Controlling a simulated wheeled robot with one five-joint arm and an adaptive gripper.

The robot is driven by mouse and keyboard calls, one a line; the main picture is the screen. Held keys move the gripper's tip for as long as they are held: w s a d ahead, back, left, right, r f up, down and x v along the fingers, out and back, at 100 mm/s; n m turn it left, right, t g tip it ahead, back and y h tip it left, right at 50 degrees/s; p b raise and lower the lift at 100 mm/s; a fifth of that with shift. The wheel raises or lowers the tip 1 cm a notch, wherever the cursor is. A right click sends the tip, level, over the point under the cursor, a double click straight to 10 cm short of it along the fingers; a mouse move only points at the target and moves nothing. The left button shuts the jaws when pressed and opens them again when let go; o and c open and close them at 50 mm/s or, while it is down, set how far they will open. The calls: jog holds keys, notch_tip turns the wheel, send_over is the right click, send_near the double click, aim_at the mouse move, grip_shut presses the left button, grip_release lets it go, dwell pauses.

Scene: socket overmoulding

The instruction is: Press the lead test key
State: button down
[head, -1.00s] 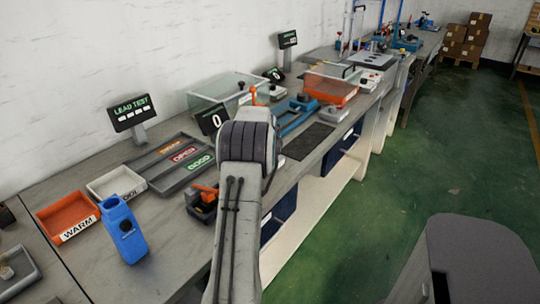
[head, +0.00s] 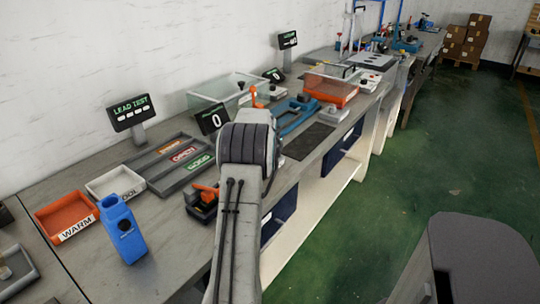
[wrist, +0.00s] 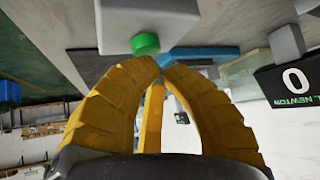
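In the wrist view a green round key (wrist: 145,43) sits on a pale grey block (wrist: 150,22). I cannot read a label on it, so I cannot tell if it is the lead test key. My gripper (wrist: 162,64) has yellow fingers with their tips together, empty, close to the green key in the picture. Whether they touch it I cannot tell. In the head view my arm hides the gripper and the key. The LEAD TEST display (head: 131,110) stands at the back left of the bench with lit white marks.
A display reading 0 (head: 213,118) stands behind my arm; a 0 display also shows in the wrist view (wrist: 293,80). A grey sorting tray (head: 148,167), an orange WARM bin (head: 51,226), a white bin (head: 100,185) and a blue holder (head: 122,235) are at left.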

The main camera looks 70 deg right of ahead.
jog(key=shift+f+b, duration=0.45)
jog(key=shift+f, duration=0.15)
dwell(0.5)
jog(key=shift+r, duration=0.2)
jog(key=shift+r+p, duration=0.6)
jog(key=shift+r, duration=0.2)
jog(key=shift+r, duration=0.1)
jog(key=shift+r+p, duration=1.75)
jog(key=shift+r, duration=0.7)
